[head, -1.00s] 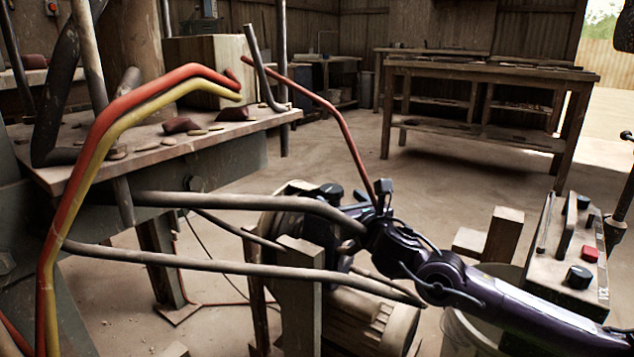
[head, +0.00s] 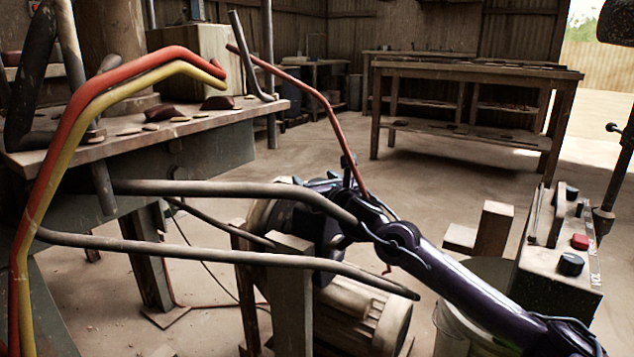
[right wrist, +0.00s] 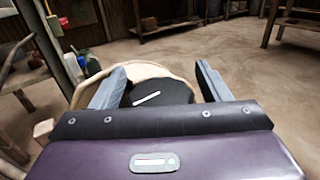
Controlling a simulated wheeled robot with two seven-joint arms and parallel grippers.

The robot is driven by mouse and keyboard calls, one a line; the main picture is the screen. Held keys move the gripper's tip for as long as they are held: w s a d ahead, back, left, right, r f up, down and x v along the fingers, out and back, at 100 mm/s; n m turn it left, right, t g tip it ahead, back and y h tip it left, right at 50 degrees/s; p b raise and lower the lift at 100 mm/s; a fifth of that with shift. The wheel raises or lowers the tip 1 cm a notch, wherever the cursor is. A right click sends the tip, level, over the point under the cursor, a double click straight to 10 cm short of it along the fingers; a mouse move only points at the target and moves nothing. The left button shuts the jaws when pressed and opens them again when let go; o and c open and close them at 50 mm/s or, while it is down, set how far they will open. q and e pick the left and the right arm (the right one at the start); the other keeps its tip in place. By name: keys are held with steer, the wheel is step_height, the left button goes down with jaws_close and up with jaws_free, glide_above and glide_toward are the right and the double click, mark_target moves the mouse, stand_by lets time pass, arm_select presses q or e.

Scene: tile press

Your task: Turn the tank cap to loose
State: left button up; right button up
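The tank cap (right wrist: 172,92) shows in the right wrist view as a dark round top with a white slanted bar mark. It sits on a pale beige rounded body (right wrist: 147,71), which I take to be the tank. My right gripper (right wrist: 160,78) is open, with one grey finger to the left and one to the right of the cap. I cannot tell whether either finger touches it. In the head view my right gripper (head: 322,188) is small and partly hidden behind a grey pipe rail, and I cannot make out the cap there. My left gripper is not in view.
Bent grey rails (head: 230,189) cross in front of the right gripper, and a thin red bar (head: 322,108) rises close by. A motor (head: 361,317) lies below. A control box (head: 550,270) with a red button stands at right. Open floor lies behind.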

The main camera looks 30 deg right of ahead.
steer(key=c, duration=0.9)
